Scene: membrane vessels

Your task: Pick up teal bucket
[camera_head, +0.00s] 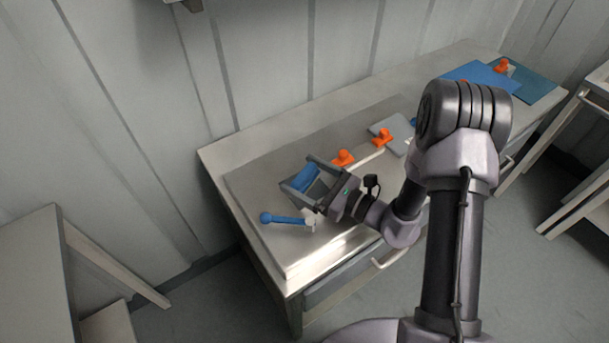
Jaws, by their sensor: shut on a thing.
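My gripper (297,173) is over the left end of the metal workbench, its two fingers pointing left. It is shut on a small blue thing (306,178), which sits between the fingers. I cannot tell whether this blue thing touches the bench top or is held just above it. No thing in view is clearly a teal bucket; the blue thing's full shape is partly hidden by the fingers.
The workbench (258,152) stands along a grey panelled wall. A blue ball-ended rod (285,219) lies close to my gripper, near the front. Orange pieces (343,158) and a grey plate (390,128) lie to the right. Blue (480,76) and teal (533,86) sheets are at the far end.

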